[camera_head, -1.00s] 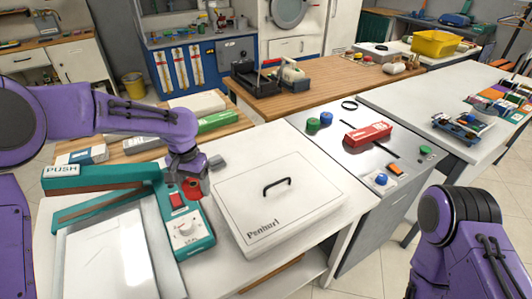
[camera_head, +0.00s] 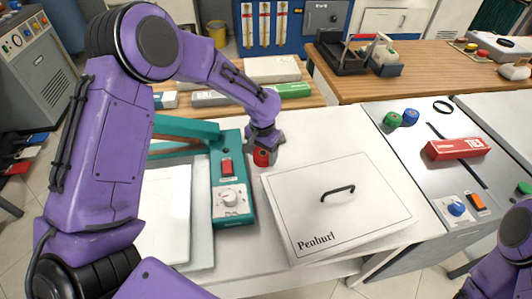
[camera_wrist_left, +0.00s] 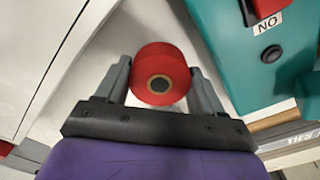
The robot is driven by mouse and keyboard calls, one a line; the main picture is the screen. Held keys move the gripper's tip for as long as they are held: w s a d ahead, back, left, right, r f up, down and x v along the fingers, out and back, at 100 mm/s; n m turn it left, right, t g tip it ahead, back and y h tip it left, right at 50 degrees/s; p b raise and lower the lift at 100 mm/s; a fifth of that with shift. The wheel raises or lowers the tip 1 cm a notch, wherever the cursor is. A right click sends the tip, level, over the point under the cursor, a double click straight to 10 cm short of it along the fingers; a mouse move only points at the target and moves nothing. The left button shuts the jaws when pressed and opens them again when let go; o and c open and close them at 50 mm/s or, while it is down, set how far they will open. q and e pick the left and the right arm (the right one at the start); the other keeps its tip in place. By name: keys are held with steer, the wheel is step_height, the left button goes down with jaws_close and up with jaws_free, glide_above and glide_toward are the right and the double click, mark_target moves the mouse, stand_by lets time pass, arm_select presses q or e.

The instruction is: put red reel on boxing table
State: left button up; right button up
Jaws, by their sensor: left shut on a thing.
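The red reel (camera_head: 261,157) shows small and partly hidden under my left gripper (camera_head: 263,148) in the head view. It is beside the right edge of the teal sealing machine (camera_head: 232,190). In the left wrist view the red reel (camera_wrist_left: 148,58) is between the two fingers of my left gripper (camera_wrist_left: 160,76), which is shut on it; its dark centre hole faces the camera. I cannot tell whether the reel touches the white table (camera_head: 235,245) below. No label tells which table is the boxing table. My right gripper is not in view; only part of that arm shows at lower right.
A white box with a black handle (camera_head: 300,195) stands just right of the reel. A grey counter (camera_head: 412,150) on the right carries a red box (camera_head: 455,148) and a blue knob (camera_head: 456,208). A wooden table (camera_head: 430,85) lies behind.

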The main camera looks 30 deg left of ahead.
mark_target(266, 153)
arm_select(q)
steer(key=shift+g, duration=0.3)
steer(key=w+f, duration=0.4)
steer(key=shift+w, duration=0.1)
steer(key=shift+c, duration=1.2)
steer(key=o, duration=1.1)
steer(key=shift+r, duration=0.15)
steer(key=shift+s+a+r, duration=0.1)
steer(key=shift+s+r, duration=0.35)
steer(key=shift+s, duration=0.3)
steer(key=shift+w, duration=0.15)
steer(key=r, duration=0.3)
steer(key=shift+w+b, duration=0.3)
steer(key=shift+w, duration=0.1)
steer(key=r, duration=0.7)
steer(key=shift+s+r, duration=0.3)
steer(key=shift+r, duration=0.05)
steer(key=shift+w+r, duration=0.1)
steer(key=shift+r, duration=0.35)
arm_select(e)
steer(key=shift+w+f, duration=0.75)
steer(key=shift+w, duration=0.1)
